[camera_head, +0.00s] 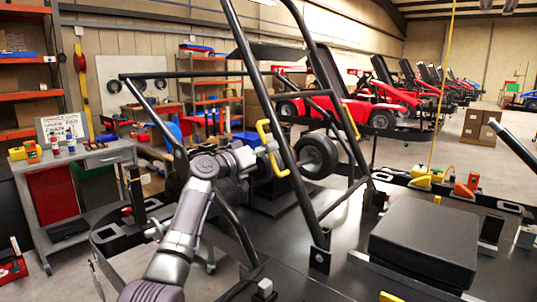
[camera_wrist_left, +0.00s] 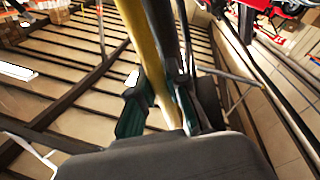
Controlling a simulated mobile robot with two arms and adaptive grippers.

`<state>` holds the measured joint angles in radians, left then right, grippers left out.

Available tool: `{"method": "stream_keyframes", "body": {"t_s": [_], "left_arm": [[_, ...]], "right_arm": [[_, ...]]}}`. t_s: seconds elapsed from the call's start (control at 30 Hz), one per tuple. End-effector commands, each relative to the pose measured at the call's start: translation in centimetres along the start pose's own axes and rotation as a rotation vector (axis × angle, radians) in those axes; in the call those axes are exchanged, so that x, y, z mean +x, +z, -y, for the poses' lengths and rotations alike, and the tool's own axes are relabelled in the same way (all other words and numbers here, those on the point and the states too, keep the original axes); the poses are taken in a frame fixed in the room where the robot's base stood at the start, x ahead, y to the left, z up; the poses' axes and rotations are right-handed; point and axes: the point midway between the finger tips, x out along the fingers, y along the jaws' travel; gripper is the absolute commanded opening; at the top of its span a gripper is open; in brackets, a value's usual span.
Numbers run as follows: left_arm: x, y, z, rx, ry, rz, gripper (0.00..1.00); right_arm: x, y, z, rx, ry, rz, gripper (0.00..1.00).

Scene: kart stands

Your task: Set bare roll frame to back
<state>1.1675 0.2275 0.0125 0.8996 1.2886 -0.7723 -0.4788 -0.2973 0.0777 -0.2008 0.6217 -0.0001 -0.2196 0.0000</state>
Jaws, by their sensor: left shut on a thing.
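The bare roll frame (camera_head: 287,148) is made of black tubes and leans above a dark platform (camera_head: 270,228). Its near tube runs down to a foot plate by the platform surface; I cannot tell whether they touch. A yellow handle (camera_head: 263,133) is on its near side and another yellow handle (camera_head: 347,120) on the far side. My left gripper (camera_head: 262,150) is shut on the near yellow handle. In the left wrist view the green-padded fingers (camera_wrist_left: 158,108) close around a yellow bar (camera_wrist_left: 143,35). My right gripper is not in view.
A black box-like block (camera_head: 425,240) sits on the platform at right, with orange and yellow items (camera_head: 462,186) behind it. A grey workbench (camera_head: 105,155) stands at left. Red karts (camera_head: 375,112) line the back. Open floor shows at right.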

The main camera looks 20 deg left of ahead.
Motion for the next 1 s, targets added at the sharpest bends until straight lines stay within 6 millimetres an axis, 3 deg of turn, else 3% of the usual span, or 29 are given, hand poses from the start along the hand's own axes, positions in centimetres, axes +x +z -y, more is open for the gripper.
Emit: {"method": "stream_keyframes", "body": {"t_s": [0.53, 0.57, 0.7, 1.0], "left_arm": [[-0.08, 0.11, 0.49, -0.033, 0.000, -0.009, 0.00], [-0.09, 0.12, 0.52, -0.034, 0.000, -0.009, 0.18], [-0.11, 0.18, 0.58, -0.032, -0.001, -0.007, 0.41], [-0.16, 0.26, 0.62, -0.030, -0.002, -0.005, 0.41]], "right_arm": [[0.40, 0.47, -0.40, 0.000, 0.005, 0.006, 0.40], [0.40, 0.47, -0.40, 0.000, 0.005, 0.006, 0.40], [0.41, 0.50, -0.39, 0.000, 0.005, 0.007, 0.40], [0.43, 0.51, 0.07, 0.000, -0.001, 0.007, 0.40]]}}
